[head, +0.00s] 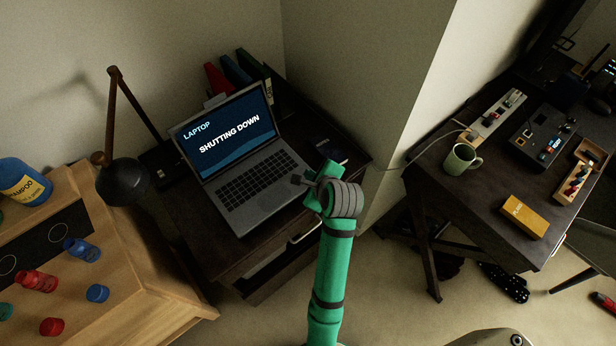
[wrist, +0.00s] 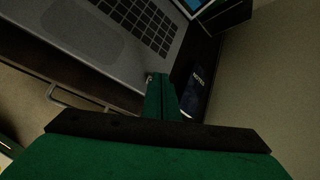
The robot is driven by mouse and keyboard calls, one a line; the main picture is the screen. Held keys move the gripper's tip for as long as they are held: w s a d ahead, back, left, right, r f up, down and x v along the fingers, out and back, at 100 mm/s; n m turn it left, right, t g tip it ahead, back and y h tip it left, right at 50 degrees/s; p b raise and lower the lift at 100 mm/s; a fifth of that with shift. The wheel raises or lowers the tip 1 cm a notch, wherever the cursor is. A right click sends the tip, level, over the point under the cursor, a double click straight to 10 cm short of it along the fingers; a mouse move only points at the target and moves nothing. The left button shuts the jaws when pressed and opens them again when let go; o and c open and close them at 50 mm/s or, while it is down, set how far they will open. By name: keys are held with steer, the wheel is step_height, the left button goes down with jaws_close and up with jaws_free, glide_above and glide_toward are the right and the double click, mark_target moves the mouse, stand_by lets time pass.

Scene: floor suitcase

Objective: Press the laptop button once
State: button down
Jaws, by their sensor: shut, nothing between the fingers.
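The open laptop (head: 245,185) stands on the dark side table; its screen (head: 226,128) reads "LAPTOP" and "SHUTTING DOWN". Its keyboard deck also shows in the wrist view (wrist: 85,30). My gripper (head: 298,180) is shut and empty at the laptop's right front edge, with its tips over or beside that edge. In the wrist view the closed green fingers (wrist: 161,80) point at the deck's corner by the keyboard. The laptop button cannot be made out; the fingertips may cover it. I cannot tell whether the tips touch the laptop.
A dark notebook-like item (head: 331,150) lies right of the laptop. A desk lamp (head: 124,180) stands at left, folders (head: 236,72) behind. A wooden stand (head: 135,250) with bottles and caps is at left. The right desk holds a green mug (head: 461,160) and yellow box (head: 525,216).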

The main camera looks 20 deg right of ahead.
steer(key=shift+r, duration=0.1)
steer(key=shift+w+r, duration=0.1)
steer(key=shift+r, duration=2.45)
